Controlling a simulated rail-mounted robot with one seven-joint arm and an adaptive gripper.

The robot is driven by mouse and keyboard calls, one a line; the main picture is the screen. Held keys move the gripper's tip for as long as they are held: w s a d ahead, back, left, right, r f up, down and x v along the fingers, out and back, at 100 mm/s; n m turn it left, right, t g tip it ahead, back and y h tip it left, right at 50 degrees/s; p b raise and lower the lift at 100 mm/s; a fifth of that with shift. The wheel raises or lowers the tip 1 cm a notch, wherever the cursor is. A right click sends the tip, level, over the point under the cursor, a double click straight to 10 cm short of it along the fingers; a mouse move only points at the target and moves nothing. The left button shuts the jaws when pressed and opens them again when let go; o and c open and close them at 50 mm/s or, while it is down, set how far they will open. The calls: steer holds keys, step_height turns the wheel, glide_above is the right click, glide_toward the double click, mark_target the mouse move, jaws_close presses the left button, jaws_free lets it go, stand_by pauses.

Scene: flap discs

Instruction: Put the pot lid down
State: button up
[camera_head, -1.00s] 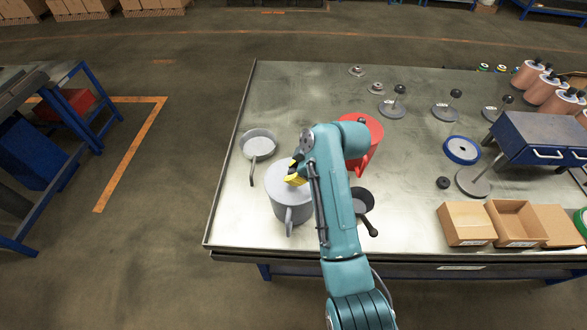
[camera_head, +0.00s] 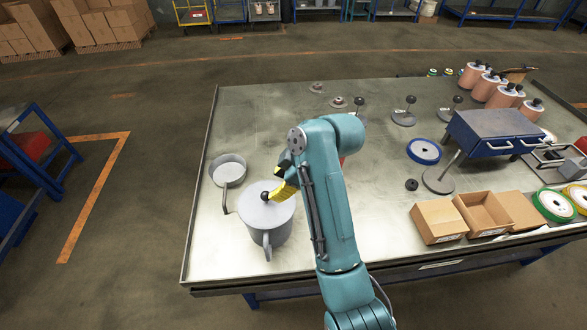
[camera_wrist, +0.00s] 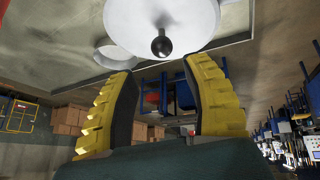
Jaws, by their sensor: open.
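The grey pot lid (camera_head: 258,212) lies on top of the grey pot (camera_head: 284,233), and looks level. Its dark round knob (camera_head: 265,196) points up. In the wrist view the pale lid (camera_wrist: 190,22) and its knob (camera_wrist: 161,46) are just beyond my fingertips. My gripper (camera_wrist: 161,68) has its yellow fingers spread, with nothing between them. In the head view my gripper (camera_head: 281,183) is just to the upper right of the knob, partly hidden by my arm.
A grey pan (camera_head: 229,169) stands behind and left of the pot. A red pot (camera_head: 342,160) is almost wholly hidden by my arm. Cardboard boxes (camera_head: 437,221) stand at the right front. Bare table (camera_head: 275,120) lies behind the pot.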

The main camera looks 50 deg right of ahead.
steer(key=p+v, duration=0.2)
steer(key=v, duration=0.6)
steer(key=w+a+r+m+t+h, duration=0.3)
steer(key=w+a+r+t, duration=0.55)
steer(key=a, duration=0.45)
steer(key=s+a+r+m+t, duration=0.1)
steer(key=a+r+t, duration=0.2)
steer(key=a+r, duration=0.6)
steer(key=shift+s+r, duration=0.3)
steer(key=shift+s, duration=0.1)
steer(key=shift+o, duration=1.2)
steer(key=s+a+r+m+t+y, duration=0.1)
steer(key=s+a+r+m+t, duration=0.1)
steer(key=s+a+r+t, duration=0.2)
steer(key=s+a+r, duration=0.1)
steer(key=s+r, duration=0.2)
steer(key=shift+s+a+r, duration=0.15)
steer(key=shift+s+a, duration=0.05)
steer(key=shift+a, duration=0.15)
steer(key=shift+t, duration=0.25)
